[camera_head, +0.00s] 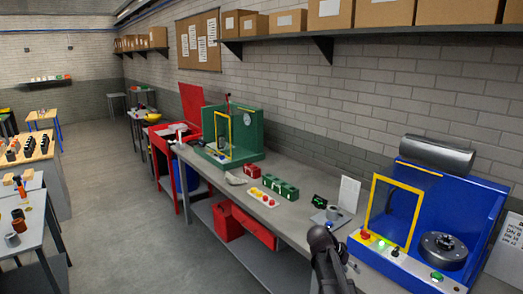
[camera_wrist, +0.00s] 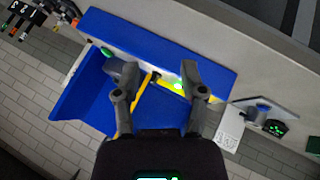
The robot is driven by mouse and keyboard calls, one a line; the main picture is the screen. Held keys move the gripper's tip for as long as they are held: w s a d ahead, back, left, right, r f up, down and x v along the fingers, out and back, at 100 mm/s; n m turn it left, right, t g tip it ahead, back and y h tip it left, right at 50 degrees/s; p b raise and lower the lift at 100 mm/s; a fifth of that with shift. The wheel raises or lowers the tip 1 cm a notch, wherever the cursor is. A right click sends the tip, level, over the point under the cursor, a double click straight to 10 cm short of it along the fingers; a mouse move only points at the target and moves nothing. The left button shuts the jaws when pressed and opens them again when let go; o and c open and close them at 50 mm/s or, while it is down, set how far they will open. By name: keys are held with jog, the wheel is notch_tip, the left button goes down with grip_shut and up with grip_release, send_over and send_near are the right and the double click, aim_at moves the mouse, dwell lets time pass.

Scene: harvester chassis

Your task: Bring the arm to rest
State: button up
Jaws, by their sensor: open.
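My gripper (camera_wrist: 156,76) is open in the wrist view, its two dark fingers spread apart with nothing between them. Beyond the fingers is the blue machine (camera_wrist: 84,104), with its yellow frame and a lit green lamp. In the head view my dark arm rises from the bottom edge, in front of the bench and left of the blue machine (camera_head: 464,187). The fingertips cannot be made out there.
A shelf with cardboard boxes (camera_head: 330,15) runs above. The floor (camera_head: 130,230) at left is open.

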jog(key=s+a+f+n+y, duration=0.4)
jog(key=s+a+n+y, duration=0.4)
jog(key=s+a, duration=0.4)
jog(key=s, duration=0.2)
jog(key=shift+s+a+f, duration=0.2)
jog(key=shift+s+a, duration=0.05)
jog(key=shift+s, duration=0.05)
dwell(1.6)
